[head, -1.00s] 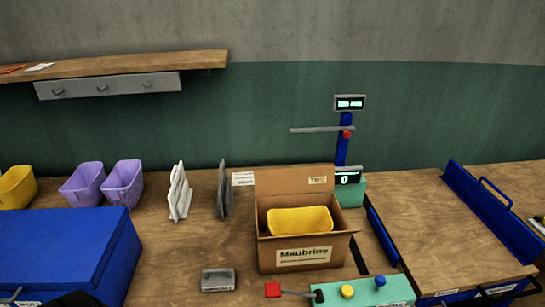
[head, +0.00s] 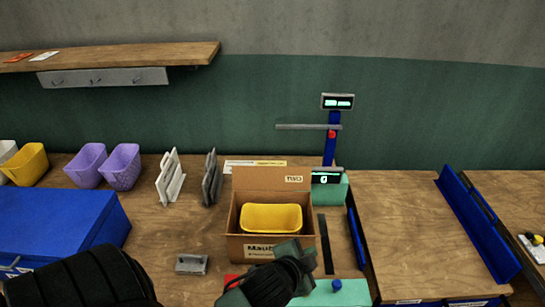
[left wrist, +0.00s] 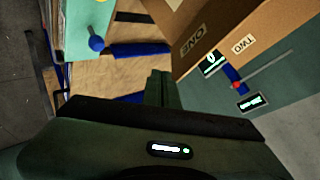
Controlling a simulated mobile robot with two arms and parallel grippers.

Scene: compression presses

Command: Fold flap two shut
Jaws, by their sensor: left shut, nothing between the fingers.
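An open cardboard box (head: 236,246) stands on the bench with a yellow bin (head: 271,217) inside. Flap two (head: 258,178), labelled TWO, stands up at the back of the box. In the left wrist view, flap two (left wrist: 262,35) shows its TWO label, next to a brown panel labelled ONE (left wrist: 190,46). My left gripper (head: 300,250) is shut and empty at the box's front right, hiding part of the front label. Its closed fingers (left wrist: 160,88) also show in the left wrist view, apart from flap two. My right gripper is out of view.
A scale post with displays (head: 332,135) stands behind the box. A teal control panel (head: 345,293) lies in front. Grey and white dividers (head: 211,180), purple bins (head: 122,168) and a blue chest (head: 60,220) are left. A wooden worktop (head: 420,235) lies right.

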